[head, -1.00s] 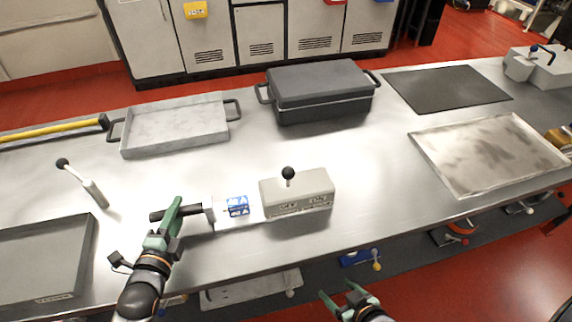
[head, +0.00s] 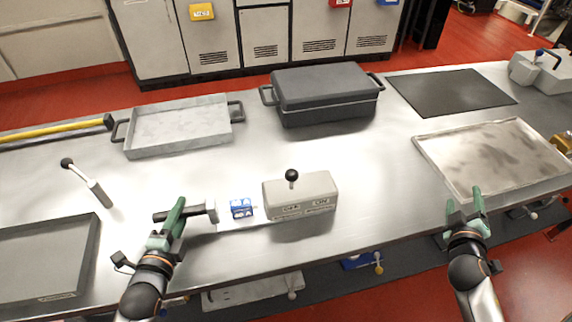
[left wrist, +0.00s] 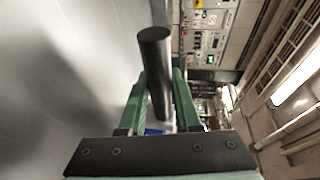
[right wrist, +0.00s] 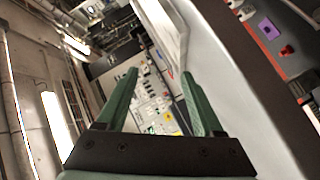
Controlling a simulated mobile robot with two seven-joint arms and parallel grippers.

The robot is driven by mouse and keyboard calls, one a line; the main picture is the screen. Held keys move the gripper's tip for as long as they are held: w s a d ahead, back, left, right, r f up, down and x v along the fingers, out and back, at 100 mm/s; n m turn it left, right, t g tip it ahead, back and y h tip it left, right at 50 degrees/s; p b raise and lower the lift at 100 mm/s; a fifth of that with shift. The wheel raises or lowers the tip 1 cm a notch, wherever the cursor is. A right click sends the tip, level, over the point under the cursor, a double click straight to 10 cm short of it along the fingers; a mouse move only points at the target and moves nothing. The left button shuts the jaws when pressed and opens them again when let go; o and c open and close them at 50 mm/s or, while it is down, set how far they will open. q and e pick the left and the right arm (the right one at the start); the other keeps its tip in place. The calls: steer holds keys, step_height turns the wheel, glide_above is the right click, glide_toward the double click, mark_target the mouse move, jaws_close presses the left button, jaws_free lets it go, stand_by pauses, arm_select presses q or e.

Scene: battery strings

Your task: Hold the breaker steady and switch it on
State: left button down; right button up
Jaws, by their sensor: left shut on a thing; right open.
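The breaker (head: 318,187) is a pale grey box with OFF and ON labels, near the front edge of the bench. Its lever (head: 292,176) with a black ball knob stands up on the left, above the OFF label. A black handle (head: 163,216) with a pale end piece lies in line with the breaker on its left; it also shows in the left wrist view (left wrist: 155,65). My left gripper (head: 178,206) is shut on this handle. My right gripper (head: 464,200) is open and empty at the bench's front edge, well right of the breaker.
A blue labelled block (head: 241,208) sits between handle and breaker. A dark tray (head: 45,235) and a white lever (head: 95,192) are at left. A grey tray (head: 180,142) and dark lidded case (head: 325,105) stand behind. A metal tray (head: 490,155) lies at right.

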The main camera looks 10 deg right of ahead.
mark_target(292, 179)
steer(key=w+a+t+y, duration=0.1)
steer(key=a+y, duration=0.1)
steer(key=a, duration=0.3)
steer(key=w+a+t+y, duration=0.1)
steer(key=w+a+y, duration=0.1)
steer(key=a, duration=0.3)
steer(key=w+a+f+n+t+y, duration=0.1)
steer(key=w+a+y, duration=0.1)
steer(key=a, duration=0.4)
steer(key=a+y, duration=0.1)
steer(key=a, duration=0.2)
steer(key=a+r+t+y, duration=0.1)
steer(key=a, duration=0.3)
steer(key=w+a+r+y, duration=0.1)
steer(key=a+y, duration=0.1)
steer(key=a, duration=0.1)
steer(key=shift+a+t, duration=0.3)
steer(key=shift+a, duration=0.1)
steer(key=a+r+t+y, duration=0.1)
steer(key=a+r+y, duration=0.2)
steer(key=a, duration=0.6)
steer(key=w, duration=0.3)
steer(key=w+a, duration=0.1)
steer(key=w, duration=0.3)
steer(key=w+a, duration=0.1)
steer(key=w, duration=0.2)
steer(key=shift+w+r, duration=0.2)
steer(key=shift+w, duration=0.2)
jaws_close()
